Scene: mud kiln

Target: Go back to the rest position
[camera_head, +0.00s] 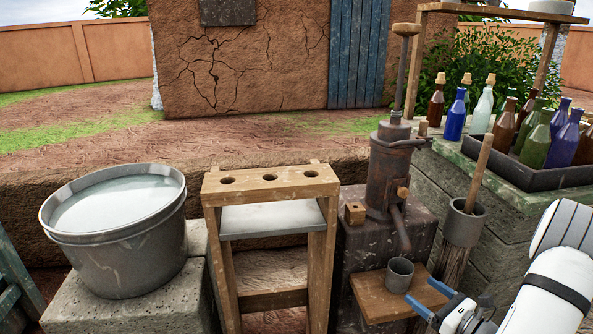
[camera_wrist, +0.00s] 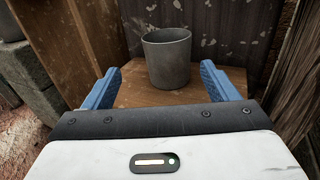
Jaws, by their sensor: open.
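My gripper (camera_head: 428,297) is at the lower right in the head view, low beside the pump. Its two blue fingers are apart in the wrist view (camera_wrist: 156,88). A grey cup (camera_head: 399,275) stands upright on a small wooden shelf (camera_head: 372,300) under the pump spout. In the wrist view the cup (camera_wrist: 167,58) stands just beyond the fingertips, centred between them. Nothing is held. What is inside the cup is too dark to tell.
A rusty hand pump (camera_head: 386,175) rises behind the cup. A tray of bottles (camera_head: 533,172) sits on a block. A wooden stand with holes (camera_head: 270,184) and a water tub (camera_head: 117,240) are left.

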